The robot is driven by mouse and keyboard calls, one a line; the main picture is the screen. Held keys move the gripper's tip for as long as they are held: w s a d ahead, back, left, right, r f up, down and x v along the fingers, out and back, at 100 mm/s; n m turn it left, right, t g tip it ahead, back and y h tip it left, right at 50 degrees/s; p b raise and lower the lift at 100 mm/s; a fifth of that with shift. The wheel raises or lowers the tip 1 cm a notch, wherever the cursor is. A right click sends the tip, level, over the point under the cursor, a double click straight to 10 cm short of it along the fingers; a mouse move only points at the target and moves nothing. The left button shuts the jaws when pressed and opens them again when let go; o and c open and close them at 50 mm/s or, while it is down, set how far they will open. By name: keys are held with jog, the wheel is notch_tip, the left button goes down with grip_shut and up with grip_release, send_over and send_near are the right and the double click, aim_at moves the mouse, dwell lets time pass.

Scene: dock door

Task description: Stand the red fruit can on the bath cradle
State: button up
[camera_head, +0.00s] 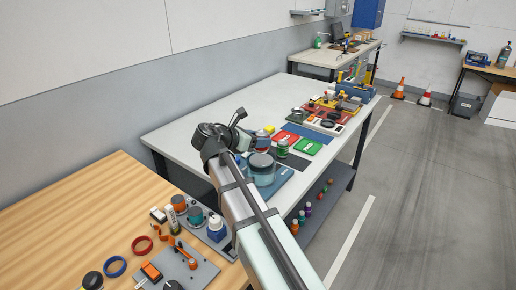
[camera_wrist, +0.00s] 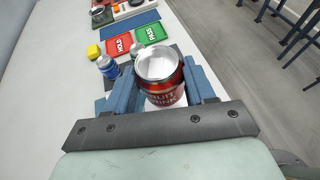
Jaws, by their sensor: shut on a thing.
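The red fruit can (camera_wrist: 165,90) is in the middle of the wrist view, upright, with a pale silver top and white lettering on its side. My gripper (camera_wrist: 163,78) is shut on it, with a blue finger on each side. In the head view my arm hides the can and the fingertips. I cannot make out the bath cradle for certain. A clear round vessel with a dark top (camera_head: 262,166) stands beside my arm on a blue board (camera_head: 287,188) there, and may belong to it.
A red card (camera_head: 286,138) and a green card (camera_head: 308,147) lie farther along the white table (camera_head: 245,98). A green can (camera_head: 282,149) stands near them. The wooden table (camera_head: 85,205) holds several small items.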

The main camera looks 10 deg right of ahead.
jog(key=shift+f, duration=1.7)
jog(key=shift+f, duration=0.15)
jog(key=o, duration=1.3)
jog(key=shift+c, duration=0.2)
jog(key=shift+s+a+r, duration=0.15)
jog(key=shift+a+r, duration=0.1)
jog(key=v, duration=1.1)
jog(key=shift+a, duration=0.2)
jog(key=shift+r, duration=0.1)
